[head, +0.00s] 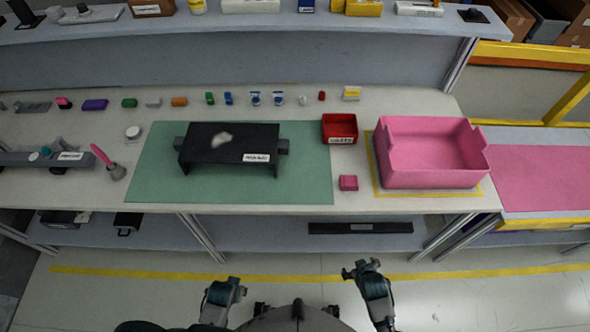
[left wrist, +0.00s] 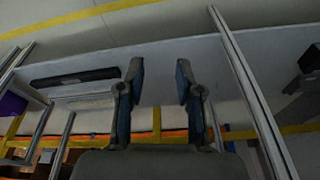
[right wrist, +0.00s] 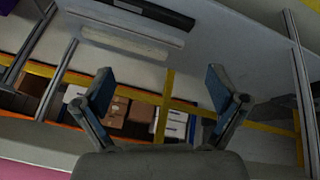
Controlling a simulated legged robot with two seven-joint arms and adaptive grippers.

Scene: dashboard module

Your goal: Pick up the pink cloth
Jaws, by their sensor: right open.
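A small pink block-shaped item (head: 348,183), which may be the folded pink cloth, lies on the bench's front part, left of the pink bin (head: 430,165). I cannot tell its material. My left gripper (head: 234,284) is in front of the bench, low and apart from it; in the left wrist view its fingers (left wrist: 160,80) stand apart with nothing between them. My right gripper (head: 361,268) is also in front of the bench, below the pink item in the picture; in the right wrist view its fingers (right wrist: 160,85) are wide apart and empty.
A black dashboard module (head: 225,147) stands on a green mat (head: 310,190). A red bin (head: 340,128) is behind the pink item. A pink-topped surface (head: 545,178) is at right. Several small items line the bench's back. A shelf (head: 270,235) runs under the bench.

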